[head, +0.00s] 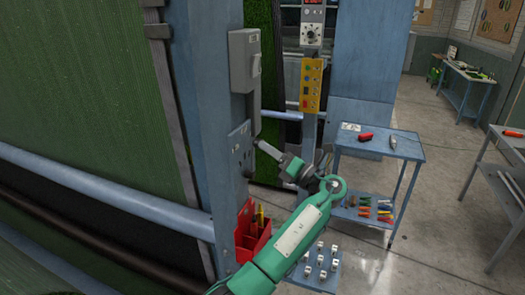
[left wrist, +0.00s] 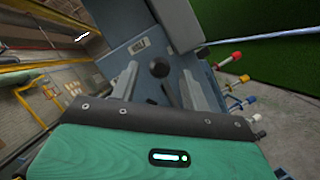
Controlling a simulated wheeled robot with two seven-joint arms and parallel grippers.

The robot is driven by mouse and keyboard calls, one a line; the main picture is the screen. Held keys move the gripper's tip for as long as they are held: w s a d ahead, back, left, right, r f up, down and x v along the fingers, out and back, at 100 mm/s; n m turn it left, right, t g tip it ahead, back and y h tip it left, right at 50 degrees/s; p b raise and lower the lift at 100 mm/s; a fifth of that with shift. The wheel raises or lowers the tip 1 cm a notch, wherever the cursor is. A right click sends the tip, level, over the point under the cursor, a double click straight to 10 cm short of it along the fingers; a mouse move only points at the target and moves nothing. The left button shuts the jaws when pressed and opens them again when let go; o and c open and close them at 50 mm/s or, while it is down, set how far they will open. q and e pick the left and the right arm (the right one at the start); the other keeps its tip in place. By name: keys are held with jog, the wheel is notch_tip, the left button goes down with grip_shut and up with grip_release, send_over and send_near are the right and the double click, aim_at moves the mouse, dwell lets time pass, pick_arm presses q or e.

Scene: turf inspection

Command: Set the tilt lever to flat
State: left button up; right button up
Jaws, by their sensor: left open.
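The tilt lever (left wrist: 159,67) shows in the left wrist view as a black round knob on a dark shaft, in front of a blue-grey post. My left gripper (left wrist: 163,85) is open, with one grey finger on each side of the lever; I cannot tell whether either touches it. In the head view my left gripper (head: 276,154) reaches left toward the blue post (head: 205,120), close to its right side. The lever is small and dark there, and its tilt is hard to tell. My right gripper is not in view.
A grey switch box (head: 244,60) sits on the post above my gripper. A red tool holder (head: 250,235) hangs below. A yellow button panel (head: 311,86) is behind. A blue cart (head: 375,148) stands to the right. Green turf (head: 80,80) fills the left.

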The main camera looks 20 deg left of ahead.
pick_arm(q)
jog(key=b+v, duration=0.4)
jog(key=v, duration=0.6)
jog(key=shift+d, duration=0.15)
jog(key=shift+c, duration=0.5)
